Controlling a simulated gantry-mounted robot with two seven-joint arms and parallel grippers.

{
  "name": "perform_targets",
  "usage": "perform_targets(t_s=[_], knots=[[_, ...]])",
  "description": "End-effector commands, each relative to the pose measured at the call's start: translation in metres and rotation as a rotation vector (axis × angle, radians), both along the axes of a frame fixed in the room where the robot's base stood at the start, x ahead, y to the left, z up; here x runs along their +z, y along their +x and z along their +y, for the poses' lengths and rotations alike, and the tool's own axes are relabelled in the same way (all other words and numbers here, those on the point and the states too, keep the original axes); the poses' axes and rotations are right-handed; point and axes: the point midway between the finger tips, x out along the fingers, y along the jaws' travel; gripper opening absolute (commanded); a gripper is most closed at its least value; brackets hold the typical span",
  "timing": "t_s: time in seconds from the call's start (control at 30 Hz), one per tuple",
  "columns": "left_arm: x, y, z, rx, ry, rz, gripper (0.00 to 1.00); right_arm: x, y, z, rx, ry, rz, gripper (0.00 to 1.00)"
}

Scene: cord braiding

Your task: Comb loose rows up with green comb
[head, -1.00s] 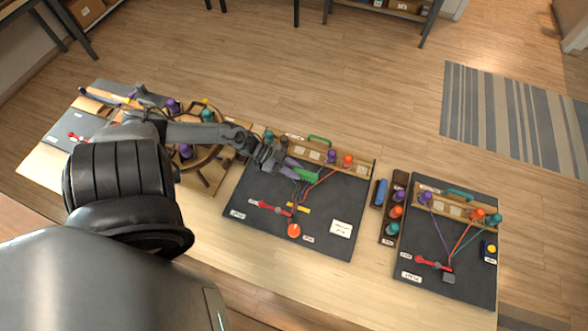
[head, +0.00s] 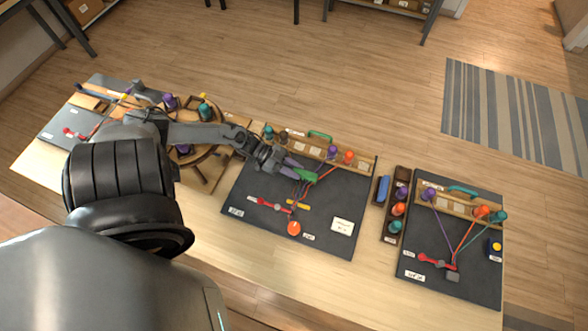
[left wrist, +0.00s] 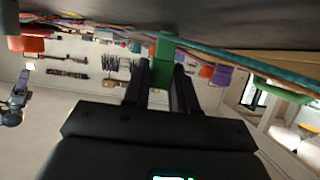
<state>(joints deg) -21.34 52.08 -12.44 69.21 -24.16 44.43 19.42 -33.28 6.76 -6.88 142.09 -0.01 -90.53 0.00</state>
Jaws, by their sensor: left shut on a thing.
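My left gripper (head: 292,167) is shut on the green comb (head: 306,176), over the middle black mat (head: 255,190). The comb is at the cords, and the gripper hides part of them; whether its teeth are between the cords I cannot tell. A red cord (head: 326,173) runs from the wooden bar with purple (head: 332,152) and orange (head: 349,157) spools down toward a red clamp (head: 268,203). In the left wrist view the comb (left wrist: 165,47) stands between the fingers, touching or close to the cords (left wrist: 240,62). My right gripper is not in view.
A yellow piece (head: 298,205), an orange disc (head: 294,229) and a white card (head: 342,226) lie on the middle mat. A spool rack (head: 392,225) stands right of it, then a second mat (head: 470,278) with a corded bar. A wooden wheel stands at left.

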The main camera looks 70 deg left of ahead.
Motion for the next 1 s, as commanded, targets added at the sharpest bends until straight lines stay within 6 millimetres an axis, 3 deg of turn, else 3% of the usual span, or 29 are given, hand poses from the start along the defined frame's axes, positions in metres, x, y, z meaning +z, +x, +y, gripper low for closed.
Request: perform_targets(t_s=[1.0], knots=[[0.001,-0.02,-0.023,0.0,-0.001,0.0,0.0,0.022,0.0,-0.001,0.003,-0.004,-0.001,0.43]])
